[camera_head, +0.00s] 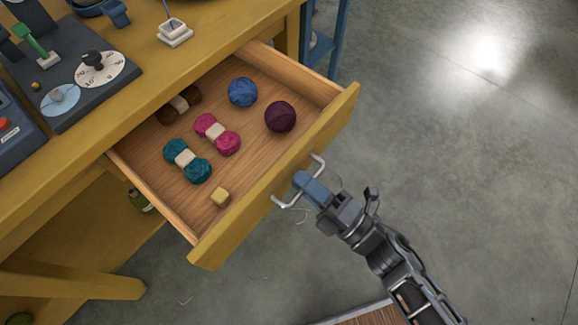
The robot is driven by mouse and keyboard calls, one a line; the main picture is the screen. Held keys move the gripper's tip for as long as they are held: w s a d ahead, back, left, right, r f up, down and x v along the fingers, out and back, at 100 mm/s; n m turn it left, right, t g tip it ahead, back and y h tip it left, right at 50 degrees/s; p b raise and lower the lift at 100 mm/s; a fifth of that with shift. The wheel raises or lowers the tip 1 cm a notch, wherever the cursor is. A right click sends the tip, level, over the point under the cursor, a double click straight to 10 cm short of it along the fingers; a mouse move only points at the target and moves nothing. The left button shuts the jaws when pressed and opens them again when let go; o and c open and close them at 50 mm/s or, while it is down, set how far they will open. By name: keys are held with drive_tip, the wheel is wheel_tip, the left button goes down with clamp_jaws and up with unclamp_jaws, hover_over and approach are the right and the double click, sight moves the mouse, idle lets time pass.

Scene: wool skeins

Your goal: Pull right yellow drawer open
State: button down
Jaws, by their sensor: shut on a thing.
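The yellow drawer (215,245) stands well out from the yellow table (110,120), and its wooden inside shows. A pale metal bar handle (318,166) is on its front panel. My gripper (303,187) is at the handle, outside the drawer front. Its blue fingertips are shut on the handle, though the fingers partly hide the bar.
The tabletop holds a dark panel with a dial (100,69) and a white holder (174,32). A blue frame (340,40) stands behind the drawer. A wooden-topped edge (365,315) shows at the bottom. The concrete floor (470,150) to the right is clear.

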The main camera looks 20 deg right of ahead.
drive_tip(key=shift+s+d, duration=0.35)
drive_tip(key=shift+s, duration=0.15)
drive_tip(key=c, duration=1.3)
unclamp_jaws()
drive_tip(key=shift+c, duration=0.2)
drive_tip(key=v, duration=0.8)
drive_tip(key=shift+w, duration=0.1)
